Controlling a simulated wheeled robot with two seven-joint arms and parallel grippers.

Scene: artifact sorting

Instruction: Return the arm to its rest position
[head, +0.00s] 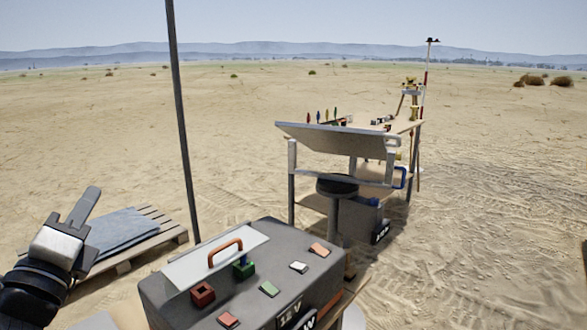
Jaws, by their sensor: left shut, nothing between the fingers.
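My left gripper (85,207) is in the lower left of the head view, with its arm coming in from the left edge. Its fingers are shut together and hold nothing. It is raised, pointing up and to the right, in front of the wooden pallet and apart from the grey case (205,292). My right gripper does not show.
A pallet (160,237) lies at left. A workbench (290,185) and stool (337,187) stand farther right.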

